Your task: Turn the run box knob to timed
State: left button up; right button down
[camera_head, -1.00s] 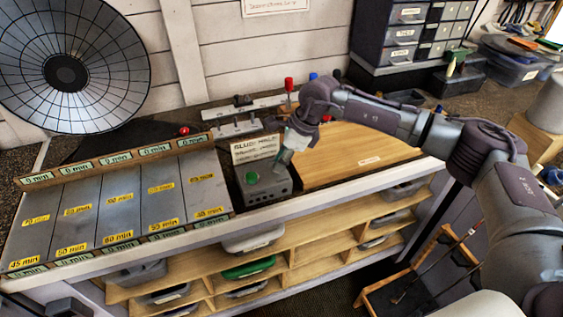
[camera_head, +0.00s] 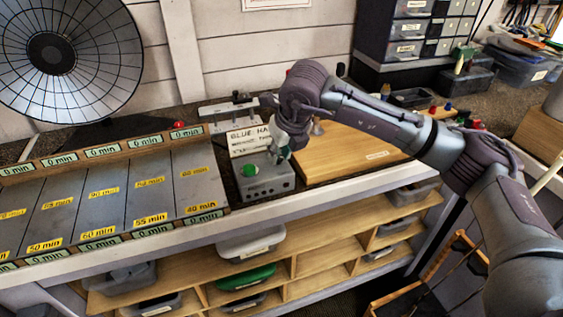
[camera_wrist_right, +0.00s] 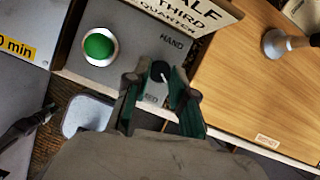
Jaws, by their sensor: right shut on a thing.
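The run box (camera_head: 265,188) is a small grey box with a green button (camera_head: 250,171) at the front edge of the bench. The wrist view shows its dark round knob (camera_wrist_right: 160,70) with a pale pointer mark. "HAND" is printed above the knob, and a partly hidden label ending in "ED" lies below it. My right gripper (camera_wrist_right: 158,84) is shut on the knob, one finger on each side. In the head view the right gripper (camera_head: 283,150) comes down on the box from above. A dark shape (camera_wrist_right: 28,122) at the wrist view's left edge may be my left gripper; its jaws are unclear.
A sloped grey board (camera_head: 110,205) with minute labels stands left of the box. A wooden board (camera_head: 345,155) lies to the right. A lettered card (camera_head: 246,140) stands just behind the box. Shelves with bins (camera_head: 252,243) are below the bench top.

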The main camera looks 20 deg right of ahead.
jog(key=m+b, duration=0.1)
jog(key=m, duration=0.1)
jog(key=m+h+b, duration=0.1)
jog(key=b, duration=0.1)
jog(key=m+h+b, duration=0.1)
jog(key=m, duration=0.1)
jog(key=shift+a+f+m+b, duration=0.3)
jog(key=shift+f+b, duration=0.05)
jog(key=m+h+b, duration=0.1)
jog(key=m, duration=0.1)
jog(key=shift+a+m+g, duration=0.1)
jog(key=shift+m+g, duration=0.2)
jog(key=shift+r+m+g+h+b, duration=0.15)
jog(key=shift+m+h+b, duration=0.15)
jog(key=shift+m, duration=0.35)
jog(key=shift+m+g+h+b, duration=0.2)
jog(key=shift+m+b, duration=0.2)
jog(key=shift+m, duration=0.25)
jog(key=c, duration=1)
grip_release()
jog(key=shift+w, duration=0.15)
jog(key=shift+o, duration=0.2)
jog(key=shift+r, duration=0.15)
jog(key=v, duration=1.1)
jog(key=shift+a+r, duration=0.2)
jog(key=shift+r, duration=0.15)
